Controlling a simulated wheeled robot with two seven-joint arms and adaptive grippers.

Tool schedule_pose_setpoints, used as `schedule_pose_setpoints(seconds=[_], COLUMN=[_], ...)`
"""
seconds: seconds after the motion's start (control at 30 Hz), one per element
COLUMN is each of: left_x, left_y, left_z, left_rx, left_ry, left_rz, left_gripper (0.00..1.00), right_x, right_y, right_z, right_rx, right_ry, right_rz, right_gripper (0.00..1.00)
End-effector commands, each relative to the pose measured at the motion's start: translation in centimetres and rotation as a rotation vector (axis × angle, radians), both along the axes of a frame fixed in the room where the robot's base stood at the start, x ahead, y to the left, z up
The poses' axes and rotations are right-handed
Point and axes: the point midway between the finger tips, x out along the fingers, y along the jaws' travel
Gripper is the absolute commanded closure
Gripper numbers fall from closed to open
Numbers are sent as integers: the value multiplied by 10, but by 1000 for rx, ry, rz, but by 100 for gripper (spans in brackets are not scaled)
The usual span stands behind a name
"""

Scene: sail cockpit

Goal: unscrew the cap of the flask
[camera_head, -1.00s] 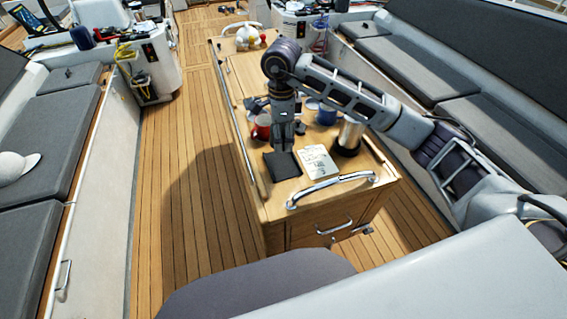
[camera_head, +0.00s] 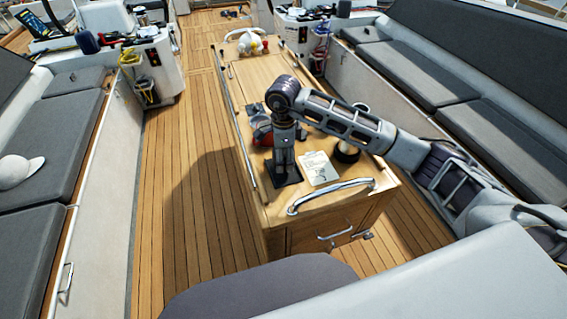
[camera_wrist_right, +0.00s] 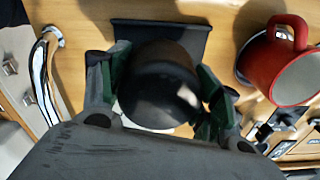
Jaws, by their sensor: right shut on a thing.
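A black, round-topped piece (camera_wrist_right: 160,85), which looks like the flask's cap, sits between the fingers of my right gripper (camera_head: 285,176). The gripper is shut on it, low over a dark square mat (camera_head: 294,181) on the wooden table. The mat also shows behind the cap in the right wrist view (camera_wrist_right: 185,35). Whether the cap touches the mat I cannot tell. A silver flask with a dark base (camera_head: 347,154) stands upright to the right, apart from the gripper, and my right forearm hides its middle. My left gripper is not in view.
A red mug (camera_wrist_right: 280,75) stands close beside the gripper. A white printed sheet (camera_head: 320,168) lies right of the mat. A chrome rail (camera_head: 330,195) runs along the table's front edge.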

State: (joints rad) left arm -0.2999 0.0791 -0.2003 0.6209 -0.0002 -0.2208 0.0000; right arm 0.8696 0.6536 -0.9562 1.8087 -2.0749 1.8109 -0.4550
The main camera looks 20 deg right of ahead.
Motion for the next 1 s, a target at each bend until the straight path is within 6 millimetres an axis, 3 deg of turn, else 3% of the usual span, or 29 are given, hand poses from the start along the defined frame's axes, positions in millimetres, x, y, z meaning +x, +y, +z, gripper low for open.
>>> schedule_pose_setpoints(seconds=[0.23,0.6,1.0], left_x=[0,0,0], left_y=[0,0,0], left_z=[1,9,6], left_rx=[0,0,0], left_ry=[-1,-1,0], left_rz=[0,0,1], left_gripper=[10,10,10], right_x=[-1,0,0], right_y=[0,0,0], right_z=[-5,-36,-39], right_rx=[-1,0,0], right_ry=[2,1,0], right_rz=[0,0,0], right_gripper=[65,65,65])
